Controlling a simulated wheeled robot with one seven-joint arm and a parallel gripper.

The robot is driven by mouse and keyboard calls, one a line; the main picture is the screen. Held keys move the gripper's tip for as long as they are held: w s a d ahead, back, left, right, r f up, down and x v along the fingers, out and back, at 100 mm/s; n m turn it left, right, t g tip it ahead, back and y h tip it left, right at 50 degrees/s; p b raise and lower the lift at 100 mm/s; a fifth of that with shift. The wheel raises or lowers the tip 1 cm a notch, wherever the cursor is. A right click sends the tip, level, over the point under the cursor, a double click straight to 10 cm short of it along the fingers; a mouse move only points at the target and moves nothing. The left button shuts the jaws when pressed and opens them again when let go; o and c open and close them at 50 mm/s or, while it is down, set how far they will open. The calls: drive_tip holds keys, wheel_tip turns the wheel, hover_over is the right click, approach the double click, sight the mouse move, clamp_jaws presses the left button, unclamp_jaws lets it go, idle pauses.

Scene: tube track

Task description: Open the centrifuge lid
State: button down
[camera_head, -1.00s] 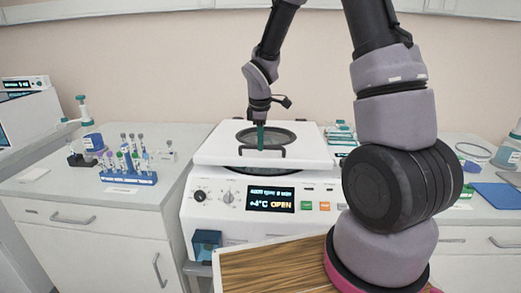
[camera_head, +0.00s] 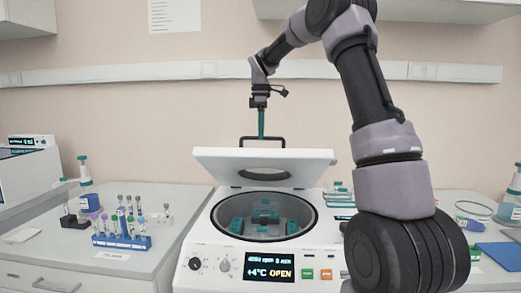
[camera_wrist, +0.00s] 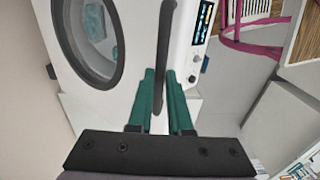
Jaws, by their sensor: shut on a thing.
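The white centrifuge (camera_head: 255,262) stands on the bench, its display reading +4°C OPEN. Its lid (camera_head: 310,168) is raised and tilted up at the back, with a round window in it. The round chamber (camera_head: 264,214) below is exposed and shows a rotor with teal buckets. My gripper (camera_head: 261,136) is above the lid's black handle (camera_head: 262,139), its green fingers reaching down to it. In the wrist view the green fingers (camera_wrist: 160,100) are on either side of the dark handle bar (camera_wrist: 165,55), shut on it.
A blue rack (camera_head: 122,242) with several tubes stands on the left bench. A wash bottle (camera_head: 87,185) is behind it. A blue mat (camera_head: 500,254) lies on the right bench. A wall cabinet (camera_head: 380,8) hangs above, over my arm. The space around the raised lid is clear.

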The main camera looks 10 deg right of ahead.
drive_tip(key=shift+w+d+r, duration=0.3)
drive_tip(key=shift+w, duration=0.25)
drive_tip(key=shift+w+d+r, duration=0.3)
drive_tip(key=shift+w, duration=0.25)
drive_tip(key=c, duration=0.8)
unclamp_jaws()
drive_tip(key=shift+w+f, duration=0.15)
drive_tip(key=shift+w, duration=0.05)
drive_tip(key=shift+c, duration=0.2)
wheel_tip(320, 180, up, 11)
drive_tip(key=shift+w, duration=0.2)
